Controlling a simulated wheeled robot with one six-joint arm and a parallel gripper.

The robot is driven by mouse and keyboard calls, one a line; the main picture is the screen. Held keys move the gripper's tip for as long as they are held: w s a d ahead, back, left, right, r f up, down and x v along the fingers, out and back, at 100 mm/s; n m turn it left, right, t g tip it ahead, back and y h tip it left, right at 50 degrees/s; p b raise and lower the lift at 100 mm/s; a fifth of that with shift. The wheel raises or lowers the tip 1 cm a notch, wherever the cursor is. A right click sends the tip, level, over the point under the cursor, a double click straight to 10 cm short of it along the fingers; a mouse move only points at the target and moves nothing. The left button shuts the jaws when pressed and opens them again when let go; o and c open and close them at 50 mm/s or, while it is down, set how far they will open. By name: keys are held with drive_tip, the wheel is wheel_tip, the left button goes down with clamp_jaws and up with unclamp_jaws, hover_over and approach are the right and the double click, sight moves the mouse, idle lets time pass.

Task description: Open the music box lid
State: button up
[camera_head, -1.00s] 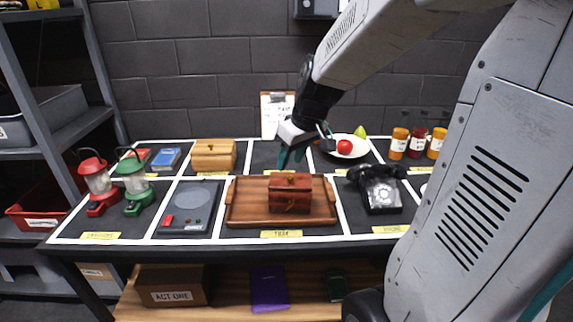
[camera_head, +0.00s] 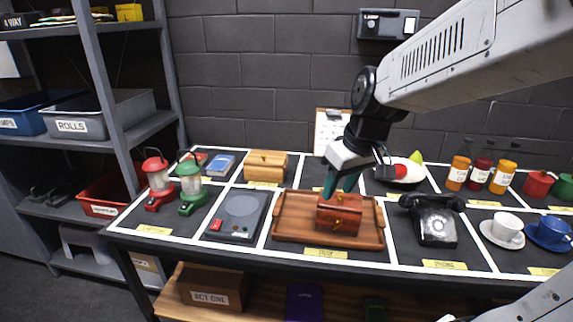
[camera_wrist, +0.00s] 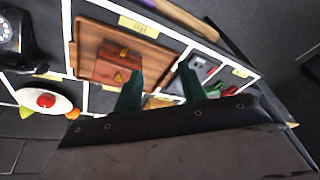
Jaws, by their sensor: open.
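A reddish-brown wooden box (camera_head: 338,213) with brass-coloured fittings stands on the right part of a brown wooden tray (camera_head: 290,222). Its lid looks shut. A lighter wooden box (camera_head: 265,167), also shut, stands farther back on the left; no readable label shows which is the music box. My gripper (camera_head: 341,186) is open and empty, pointing down over the back edge of the reddish box in the head view. In the wrist view my gripper (camera_wrist: 160,90) has its green fingers apart, and the reddish box (camera_wrist: 118,66) lies beyond the left finger, not between them.
A black telephone (camera_head: 434,220) stands right of the tray, a dark scale-like device (camera_head: 238,214) left of it. Lanterns (camera_head: 191,184) stand farther left. A plate with fruit (camera_head: 400,171) and bottles (camera_head: 480,172) are at the back right. White strips divide the table.

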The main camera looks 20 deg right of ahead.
drive_tip(key=s+a+r+g, duration=0.1)
drive_tip(key=s+a, duration=0.2)
drive_tip(key=s, duration=0.4)
drive_tip(key=s+a+r+m+h, duration=0.1)
drive_tip(key=s+a, duration=0.2)
drive_tip(key=s, duration=0.5)
drive_tip(key=shift+s+g, duration=0.2)
drive_tip(key=shift+g, duration=0.2)
drive_tip(key=shift+d, duration=0.15)
